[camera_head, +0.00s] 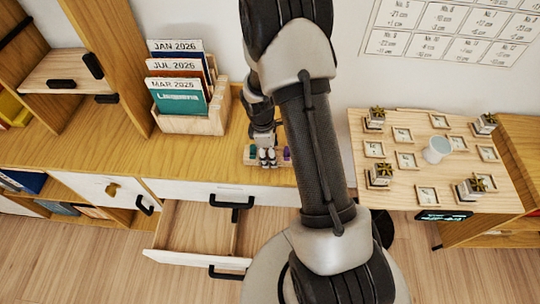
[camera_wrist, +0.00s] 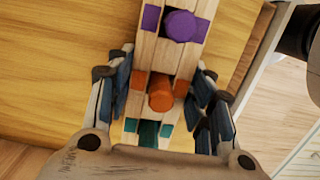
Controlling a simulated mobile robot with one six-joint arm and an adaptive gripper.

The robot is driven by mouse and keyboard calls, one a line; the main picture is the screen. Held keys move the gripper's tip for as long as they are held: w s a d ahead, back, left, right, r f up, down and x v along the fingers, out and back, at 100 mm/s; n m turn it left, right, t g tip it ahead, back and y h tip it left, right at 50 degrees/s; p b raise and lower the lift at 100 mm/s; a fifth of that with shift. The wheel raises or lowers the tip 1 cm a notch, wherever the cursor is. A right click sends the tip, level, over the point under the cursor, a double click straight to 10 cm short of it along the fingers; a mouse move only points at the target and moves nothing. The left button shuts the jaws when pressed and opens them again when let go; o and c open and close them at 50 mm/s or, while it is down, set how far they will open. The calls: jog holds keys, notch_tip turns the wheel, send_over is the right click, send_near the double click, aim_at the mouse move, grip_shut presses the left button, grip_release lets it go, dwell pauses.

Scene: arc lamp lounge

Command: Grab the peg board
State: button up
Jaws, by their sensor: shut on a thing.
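The peg board (camera_wrist: 147,52) is a narrow light-wood board with purple, orange and teal pegs and matching coloured patches. In the wrist view it runs up the middle between the fingers of my gripper (camera_wrist: 163,92), which are shut on its two sides near the orange peg (camera_wrist: 160,93).
An open drawer (camera_head: 195,228) juts out below the desk (camera_head: 90,150). A wooden file holder (camera_head: 190,123) with dated folders stands at the back. On the right, a wooden board (camera_head: 395,193) carries several small blocks with gold tops and a white cup (camera_head: 437,150).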

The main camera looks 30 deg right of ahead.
jog(key=shift+c, duration=0.8)
jog(key=shift+r, duration=0.15)
